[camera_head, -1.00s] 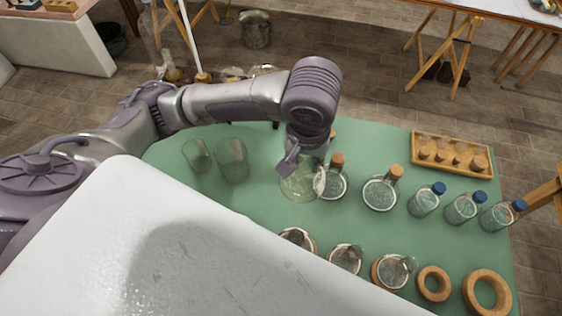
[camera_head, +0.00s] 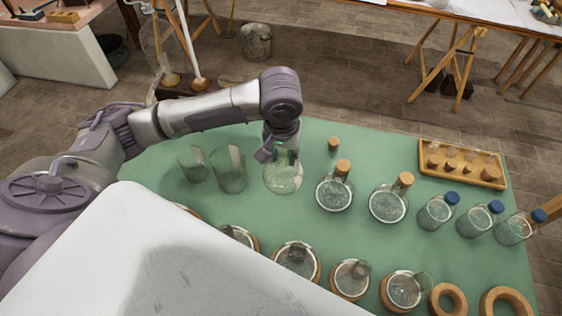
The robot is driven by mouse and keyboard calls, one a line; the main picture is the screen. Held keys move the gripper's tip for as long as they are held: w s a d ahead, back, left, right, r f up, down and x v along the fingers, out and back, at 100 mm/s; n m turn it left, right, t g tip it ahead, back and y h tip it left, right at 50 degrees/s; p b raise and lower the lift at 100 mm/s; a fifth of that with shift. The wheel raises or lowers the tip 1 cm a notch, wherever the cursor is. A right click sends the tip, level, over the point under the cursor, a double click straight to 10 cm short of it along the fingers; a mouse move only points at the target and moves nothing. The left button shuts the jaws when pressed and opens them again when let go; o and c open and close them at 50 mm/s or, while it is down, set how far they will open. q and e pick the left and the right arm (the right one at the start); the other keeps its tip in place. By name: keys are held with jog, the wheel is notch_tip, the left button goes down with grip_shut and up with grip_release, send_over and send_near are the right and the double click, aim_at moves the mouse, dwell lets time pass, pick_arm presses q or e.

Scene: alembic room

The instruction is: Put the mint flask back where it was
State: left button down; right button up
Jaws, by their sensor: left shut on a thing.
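My left gripper (camera_head: 283,154) is shut on the neck of a clear, faintly green flask (camera_head: 284,178), which I take for the mint flask. The gripper comes from above and hides the flask's top. The flask is upright over the back left part of the green table (camera_head: 270,219). It is right of two empty glass beakers and left of a corked flask, apart from both. Whether its base touches the table I cannot tell. My right gripper is not in view.
Beakers (camera_head: 229,172) stand at the left. Corked flasks (camera_head: 334,194) and blue-capped bottles (camera_head: 477,221) stand to the right. A loose cork (camera_head: 333,144) is behind, near a wooden rack (camera_head: 463,174). Flasks on cork rings (camera_head: 296,262) and empty rings (camera_head: 447,300) line the front.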

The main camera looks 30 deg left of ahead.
pick_arm(q)
jog(key=shift+w+a+f, duration=0.3)
jog(key=shift+a+f, duration=0.1)
jog(key=shift+f, duration=1.9)
jog(key=shift+f+p, duration=0.1)
jog(key=shift+p, duration=0.2)
jog(key=c, duration=0.8)
grip_release()
jog(key=shift+o, duration=0.2)
notch_tip(320, 180, up, 12)
jog(key=s, duration=0.1)
jog(key=shift+s+d+b, duration=0.25)
jog(key=shift+b, duration=0.1)
